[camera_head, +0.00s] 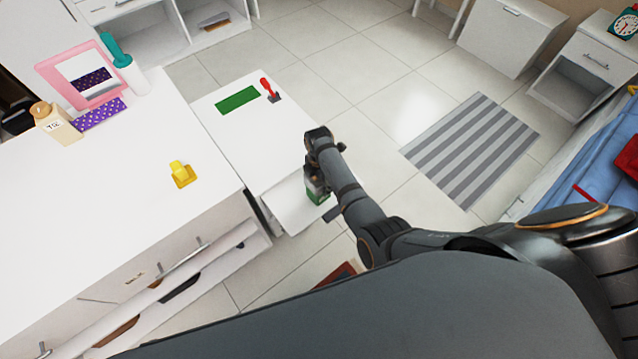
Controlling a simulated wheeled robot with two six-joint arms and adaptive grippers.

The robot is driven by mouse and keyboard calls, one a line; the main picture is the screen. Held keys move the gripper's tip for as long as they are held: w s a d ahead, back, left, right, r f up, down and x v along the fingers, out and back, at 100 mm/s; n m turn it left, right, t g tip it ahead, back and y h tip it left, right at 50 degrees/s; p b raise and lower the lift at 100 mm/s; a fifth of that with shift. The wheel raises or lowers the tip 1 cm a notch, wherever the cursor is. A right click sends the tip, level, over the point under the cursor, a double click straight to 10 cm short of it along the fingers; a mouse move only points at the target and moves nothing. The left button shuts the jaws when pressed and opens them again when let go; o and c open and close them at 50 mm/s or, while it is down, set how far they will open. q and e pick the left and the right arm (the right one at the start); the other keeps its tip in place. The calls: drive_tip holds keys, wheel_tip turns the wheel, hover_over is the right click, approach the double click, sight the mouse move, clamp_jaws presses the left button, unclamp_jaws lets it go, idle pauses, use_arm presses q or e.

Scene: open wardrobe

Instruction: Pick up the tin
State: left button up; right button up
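A small green-and-grey object (316,196), which may be the tin, shows beside and below the wrist of my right arm. It is over the pale open drawer or low shelf of the white unit, and much of it is hidden by the arm. My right gripper (322,192) points down at this object. Its fingers are too small and covered to tell whether they are open or closed on it. I cannot tell whether the object rests on the surface or hangs above it. My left gripper is not in view.
A green mat (237,100) and a red-handled stamp-like item (269,90) lie on the low white unit. A white dresser (130,190) at left holds a yellow item (181,173), a pink-framed mirror (62,72) and bottles. A striped rug (471,150) lies on open tiled floor.

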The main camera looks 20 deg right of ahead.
drive_tip(key=s+d+r+p, duration=0.1)
drive_tip(key=s+d+r, duration=0.1)
drive_tip(key=s+r, duration=0.4)
drive_tip(key=s+d+r+p, duration=0.2)
drive_tip(key=s+r, duration=0.3)
drive_tip(key=s, duration=0.2)
drive_tip(key=shift+d+r, duration=0.35)
